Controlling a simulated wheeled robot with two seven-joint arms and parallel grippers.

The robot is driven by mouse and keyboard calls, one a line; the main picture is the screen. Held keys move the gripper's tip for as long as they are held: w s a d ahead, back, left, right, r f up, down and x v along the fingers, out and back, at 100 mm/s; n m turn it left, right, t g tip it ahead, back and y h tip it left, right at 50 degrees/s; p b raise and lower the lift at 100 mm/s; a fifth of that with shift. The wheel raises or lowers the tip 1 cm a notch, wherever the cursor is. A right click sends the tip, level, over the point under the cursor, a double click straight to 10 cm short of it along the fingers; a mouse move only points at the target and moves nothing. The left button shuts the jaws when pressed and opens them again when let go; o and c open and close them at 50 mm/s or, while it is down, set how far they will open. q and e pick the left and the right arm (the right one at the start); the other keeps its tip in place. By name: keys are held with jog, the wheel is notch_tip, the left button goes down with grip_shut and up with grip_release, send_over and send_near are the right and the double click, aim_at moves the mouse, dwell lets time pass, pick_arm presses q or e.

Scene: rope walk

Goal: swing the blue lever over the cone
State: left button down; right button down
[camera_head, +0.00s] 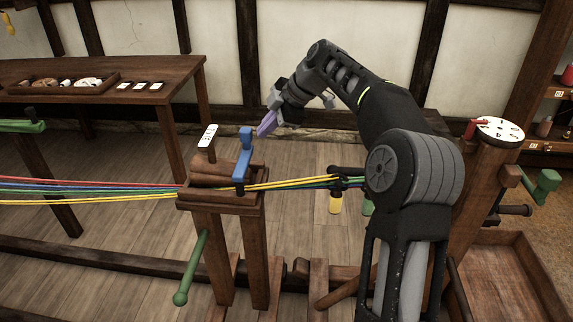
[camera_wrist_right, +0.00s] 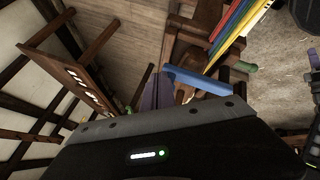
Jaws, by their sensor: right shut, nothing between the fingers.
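The blue lever (camera_head: 243,158) stands upright at the right end of a wooden stand (camera_head: 222,200), beside the wooden cone (camera_head: 207,174), which lies on top of it. In the right wrist view the blue lever (camera_wrist_right: 198,81) crosses just ahead of the fingers. My right gripper (camera_head: 266,124) has purple fingers, shut and empty, just right of and behind the lever's top. In its wrist view the fingers (camera_wrist_right: 154,90) point toward the lever; I cannot tell if they touch it. My left gripper is out of view.
Red, blue, green and yellow strands (camera_head: 90,188) run across to the stand and on to hooks at right. A green handle (camera_head: 190,268) hangs below the stand. A side table (camera_head: 110,67) is at back left; a dial post (camera_head: 500,131) is at right.

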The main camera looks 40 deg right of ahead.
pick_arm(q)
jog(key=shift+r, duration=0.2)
pick_arm(e)
jog(key=shift+w+a, duration=0.35)
jog(key=shift+w, duration=0.25)
jog(key=shift+a, duration=0.1)
